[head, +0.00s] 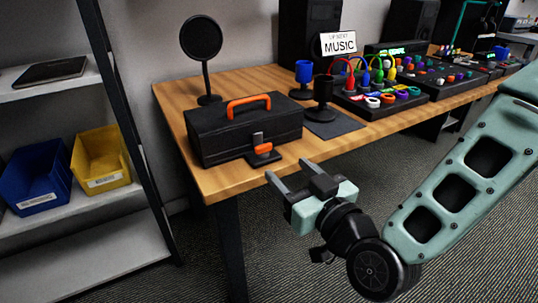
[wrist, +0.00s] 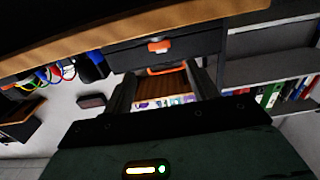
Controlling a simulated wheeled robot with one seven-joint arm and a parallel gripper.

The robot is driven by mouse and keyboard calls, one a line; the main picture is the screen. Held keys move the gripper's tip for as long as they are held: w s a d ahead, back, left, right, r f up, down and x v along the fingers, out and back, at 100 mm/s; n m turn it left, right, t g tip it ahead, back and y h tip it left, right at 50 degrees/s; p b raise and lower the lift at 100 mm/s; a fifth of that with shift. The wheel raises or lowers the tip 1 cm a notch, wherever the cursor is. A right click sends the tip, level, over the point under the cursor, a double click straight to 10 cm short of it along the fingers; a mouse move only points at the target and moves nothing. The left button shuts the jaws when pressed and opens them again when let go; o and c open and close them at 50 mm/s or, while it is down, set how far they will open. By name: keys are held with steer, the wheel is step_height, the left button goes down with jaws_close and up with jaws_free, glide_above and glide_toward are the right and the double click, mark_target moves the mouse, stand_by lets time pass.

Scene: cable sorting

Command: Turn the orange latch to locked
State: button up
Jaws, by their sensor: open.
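A black toolbox (head: 235,128) with an orange carry handle (head: 249,102) stands near the left front corner of the wooden table. The orange latch (head: 263,149) is low on its front, on a dark mount below a grey piece. In the wrist view the latch (wrist: 159,45) shows beyond the fingers on the dark box front (wrist: 195,44). Its exact turn angle is too small to tell. My gripper (head: 287,173) is open and empty, in front of the table edge and apart from the latch. Its two fingers also show in the wrist view (wrist: 163,83).
The wooden table (head: 225,182) has a bare strip in front of the toolbox. A dark stand (head: 322,112) on a mat and a panel with coloured cables (head: 375,95) are to the right. A round black screen on a stand (head: 201,38) is behind. Shelves with bins (head: 100,158) stand left.

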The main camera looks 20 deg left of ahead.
mark_target(265, 147)
steer(key=x, duration=0.8)
steer(key=shift+w+a+b, duration=0.25)
steer(key=shift+b, duration=0.15)
steer(key=c, duration=1)
